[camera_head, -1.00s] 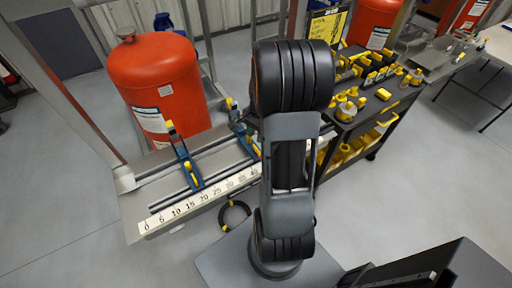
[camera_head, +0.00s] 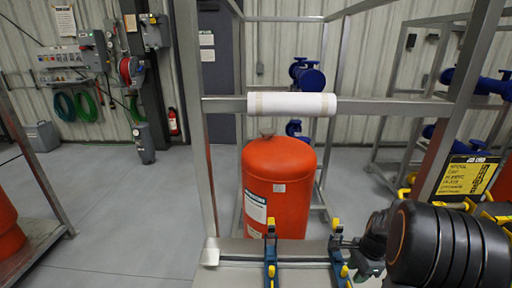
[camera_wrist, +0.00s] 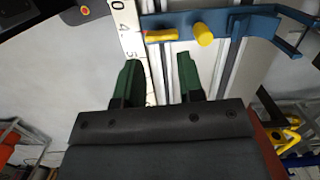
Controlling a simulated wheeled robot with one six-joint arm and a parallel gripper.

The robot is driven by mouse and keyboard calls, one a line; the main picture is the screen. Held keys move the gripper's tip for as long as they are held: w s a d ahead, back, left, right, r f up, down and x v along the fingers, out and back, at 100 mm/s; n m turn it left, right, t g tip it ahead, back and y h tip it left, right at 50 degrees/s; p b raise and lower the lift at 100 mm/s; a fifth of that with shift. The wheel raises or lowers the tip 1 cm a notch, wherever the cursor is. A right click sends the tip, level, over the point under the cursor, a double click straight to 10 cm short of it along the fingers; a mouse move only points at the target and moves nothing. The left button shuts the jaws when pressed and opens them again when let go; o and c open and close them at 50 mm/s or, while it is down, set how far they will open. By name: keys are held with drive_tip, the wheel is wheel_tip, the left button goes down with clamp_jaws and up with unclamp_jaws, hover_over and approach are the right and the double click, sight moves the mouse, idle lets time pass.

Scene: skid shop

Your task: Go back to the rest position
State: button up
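My gripper (camera_wrist: 158,78) shows in the wrist view with its two green fingers apart and nothing between them. It is above a bench with a numbered scale strip (camera_wrist: 131,40) and a blue clamp (camera_wrist: 215,27) with yellow knobs. The scale strip passes behind the left finger. In the head view my black arm fills the lower right, and the fingertips cannot be made out there. Two blue and yellow clamps stand on the bench (camera_head: 308,250), left of my arm.
An orange tank (camera_head: 278,185) stands behind the bench inside a grey metal frame (camera_head: 193,130). A white sleeve (camera_head: 292,105) is around the frame's crossbar. A yellow sign (camera_head: 467,176) stands at the right. Open floor (camera_head: 110,210) lies to the left.

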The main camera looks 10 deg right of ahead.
drive_tip(key=shift+s+f+n, duration=0.1)
drive_tip(key=shift+s+n, duration=0.15)
drive_tip(key=shift+n, duration=0.45)
drive_tip(key=s+a+r+n+t+h, duration=0.1)
drive_tip(key=s+a+r+n+t, duration=0.1)
drive_tip(key=a+r+n, duration=0.5)
drive_tip(key=s+a+r+n+t, duration=0.2)
drive_tip(key=s+a+r+n, duration=0.2)
drive_tip(key=a+r+n, duration=0.4)
drive_tip(key=a+n, duration=0.2)
drive_tip(key=a, duration=0.1)
drive_tip(key=shift+s+h, duration=0.15)
drive_tip(key=shift+h, duration=0.25)
